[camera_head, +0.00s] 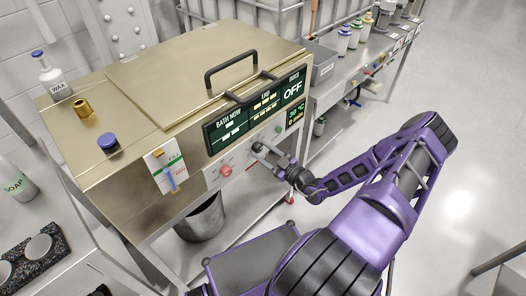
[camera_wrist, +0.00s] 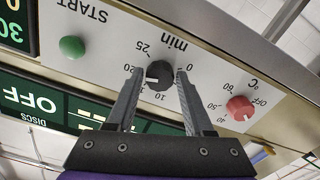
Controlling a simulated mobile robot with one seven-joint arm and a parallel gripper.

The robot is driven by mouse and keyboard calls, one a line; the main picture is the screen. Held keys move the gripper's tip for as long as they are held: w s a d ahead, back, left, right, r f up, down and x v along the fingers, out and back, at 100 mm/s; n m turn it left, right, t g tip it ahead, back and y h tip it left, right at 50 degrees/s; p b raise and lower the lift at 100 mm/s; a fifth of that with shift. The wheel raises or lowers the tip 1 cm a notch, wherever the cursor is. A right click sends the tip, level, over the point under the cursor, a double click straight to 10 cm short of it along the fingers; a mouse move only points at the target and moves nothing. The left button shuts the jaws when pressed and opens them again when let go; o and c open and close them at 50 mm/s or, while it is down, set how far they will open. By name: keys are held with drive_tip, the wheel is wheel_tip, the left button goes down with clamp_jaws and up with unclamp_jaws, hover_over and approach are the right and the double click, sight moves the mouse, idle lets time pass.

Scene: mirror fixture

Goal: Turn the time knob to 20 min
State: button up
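The black time knob (camera_wrist: 159,76) sits on the white panel, marked "min", with numbers around it, shown upside down in the wrist view. Its white pointer mark is on the knob's left side in that view, toward the 15 to 20 marks; the exact reading is hard to tell. My gripper (camera_wrist: 160,72) is open, with one finger on each side of the knob and small gaps seeming to show. In the head view my gripper (camera_head: 259,149) is at the panel and largely hides the knob.
A red temperature knob (camera_head: 226,171) and a green START button (camera_head: 278,129) flank the time knob. Dark displays (camera_head: 231,126) sit above; one reads OFF. The metal bath (camera_head: 130,95) has a lidded top. A bin (camera_head: 200,220) stands below.

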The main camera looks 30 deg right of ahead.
drive_tip(key=shift+o, duration=1.3)
drive_tip(key=v, duration=1.7)
drive_tip(key=shift+s, duration=0.2)
drive_tip(key=shift+d+r, duration=0.1)
